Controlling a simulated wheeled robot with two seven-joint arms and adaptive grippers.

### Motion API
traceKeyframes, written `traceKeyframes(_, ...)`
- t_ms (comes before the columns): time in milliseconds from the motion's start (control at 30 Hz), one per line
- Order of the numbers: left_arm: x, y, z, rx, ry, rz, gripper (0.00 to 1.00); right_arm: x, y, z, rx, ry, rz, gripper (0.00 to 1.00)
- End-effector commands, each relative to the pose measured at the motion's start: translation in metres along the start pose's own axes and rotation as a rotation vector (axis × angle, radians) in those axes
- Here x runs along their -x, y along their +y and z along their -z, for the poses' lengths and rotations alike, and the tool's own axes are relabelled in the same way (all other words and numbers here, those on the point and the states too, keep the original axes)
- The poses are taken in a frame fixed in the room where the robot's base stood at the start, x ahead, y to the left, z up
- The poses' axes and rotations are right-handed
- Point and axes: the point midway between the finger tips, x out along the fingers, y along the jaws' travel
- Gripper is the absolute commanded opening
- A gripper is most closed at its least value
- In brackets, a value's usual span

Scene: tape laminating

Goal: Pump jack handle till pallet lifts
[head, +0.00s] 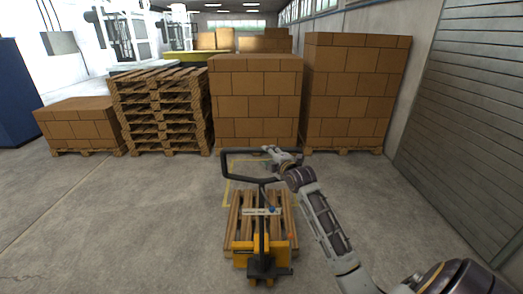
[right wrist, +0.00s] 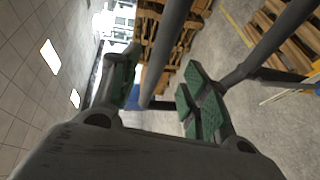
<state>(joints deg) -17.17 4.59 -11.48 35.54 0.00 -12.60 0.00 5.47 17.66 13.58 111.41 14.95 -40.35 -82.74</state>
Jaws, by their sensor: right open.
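The pallet jack has a yellow body (head: 262,250) and a dark looped handle (head: 224,166) on an upright shaft. A wooden pallet (head: 233,220) lies on the floor at the jack; whether it touches the ground cannot be told. My right gripper (head: 277,152) is at the right end of the handle's top bar. In the right wrist view my right gripper (right wrist: 160,92) is open, its green-padded fingers apart with a dark handle bar (right wrist: 166,45) between them. The fingers do not look closed on the bar. My left gripper is out of view.
Carton stacks (head: 255,100) (head: 350,95), a pile of empty pallets (head: 160,110) and a low carton stack (head: 80,125) stand behind. A yellow floor outline (head: 226,190) shows around the pallet. A shutter wall (head: 465,130) is on the right. Floor to the left is clear.

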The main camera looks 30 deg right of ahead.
Motion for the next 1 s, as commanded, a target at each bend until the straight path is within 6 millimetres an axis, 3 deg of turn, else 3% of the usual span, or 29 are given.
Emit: traceKeyframes(1000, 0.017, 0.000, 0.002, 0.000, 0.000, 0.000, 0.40, -0.079, 0.001, 0.000, -0.001, 0.000, 0.000, 0.46)
